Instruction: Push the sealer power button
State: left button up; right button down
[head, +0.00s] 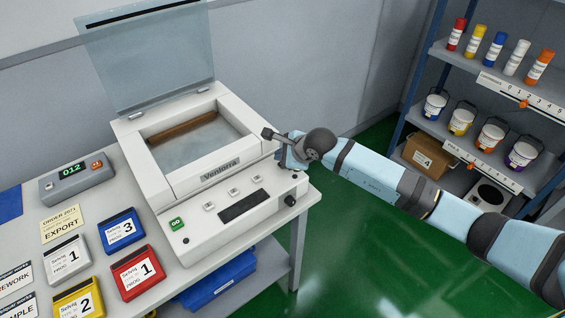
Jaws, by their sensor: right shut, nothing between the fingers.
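The sealer (160,180) is a white machine marked "Ventorra" on the table, with its clear lid (150,55) raised. I cannot tell which of these is the power button. My right gripper (284,162) is shut and empty by the sealer's right front corner, above and behind the knob. My left gripper is out of view.
Left of the sealer are a grey box reading "012" (77,178), an "EXPORT" card (62,225) and numbered blue, white, red and yellow cases. A blue bin (218,284) sits below the table. A shelf (465,70) with bottles and buckets stands right, across open green floor.

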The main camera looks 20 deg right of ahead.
jog(key=shift+f, duration=0.1)
dwell(0.5)
jog(key=shift+f+b, duration=0.35)
jog(key=shift+b, duration=0.25)
jog(key=shift+r, duration=0.45)
jog(key=shift+r, duration=0.1)
jog(key=shift+r+p, duration=1.3)
jog(key=shift+r, duration=1.6)
